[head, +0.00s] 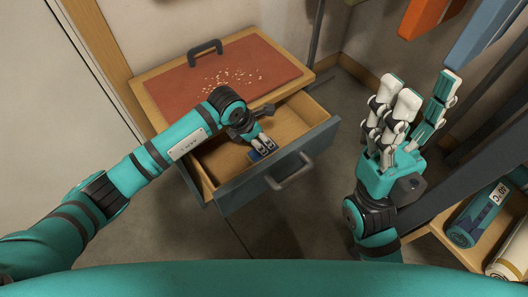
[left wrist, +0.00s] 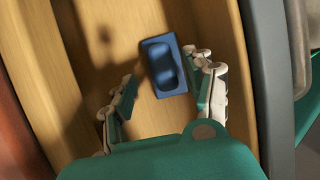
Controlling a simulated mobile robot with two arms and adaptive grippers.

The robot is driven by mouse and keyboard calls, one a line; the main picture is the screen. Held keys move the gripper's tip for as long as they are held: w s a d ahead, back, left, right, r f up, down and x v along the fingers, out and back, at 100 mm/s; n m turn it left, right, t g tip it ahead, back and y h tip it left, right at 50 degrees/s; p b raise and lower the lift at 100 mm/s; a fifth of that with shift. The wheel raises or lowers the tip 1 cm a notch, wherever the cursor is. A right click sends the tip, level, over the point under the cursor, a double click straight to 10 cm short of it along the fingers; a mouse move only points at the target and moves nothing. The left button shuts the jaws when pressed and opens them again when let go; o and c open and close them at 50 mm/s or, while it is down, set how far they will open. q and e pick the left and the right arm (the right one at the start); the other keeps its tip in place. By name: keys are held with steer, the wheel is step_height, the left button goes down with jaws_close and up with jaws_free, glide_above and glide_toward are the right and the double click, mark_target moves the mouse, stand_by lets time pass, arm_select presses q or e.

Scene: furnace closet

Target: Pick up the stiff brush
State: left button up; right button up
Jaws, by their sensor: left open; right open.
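A small blue block-like thing with a raised oval part (left wrist: 166,66), the only thing here that looks like the brush, lies in the open drawer. No bristles show. In the head view it (head: 255,155) is partly hidden by my left fingers. My left gripper (head: 264,144) reaches down into the drawer, open. In the left wrist view its fingers (left wrist: 166,85) are spread on either side of the blue thing; the right finger is close to its edge, and I cannot tell whether they touch. My right gripper (head: 410,100) is raised, open and empty, to the right of the drawer.
The wooden drawer (head: 305,112) has a grey-blue front with a handle (head: 290,172). On the cabinet top lies a red-brown mat (head: 180,90) with crumbs, beside a dark handle (head: 205,46). A shelf with cylinders (head: 465,235) stands at the lower right.

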mark_target(263, 143)
arm_select(q)
steer(key=x, duration=0.1)
steer(key=b+x, duration=0.1)
steer(key=x, duration=0.1)
steer(key=shift+s+f, duration=0.25)
steer(key=shift+w+d+f+b, duration=0.15)
steer(key=shift+d+f+b, duration=0.05)
steer(key=shift+f+b, duration=0.15)
steer(key=shift+r, duration=0.1)
steer(key=shift+c, duration=0.4)
jaws_close()
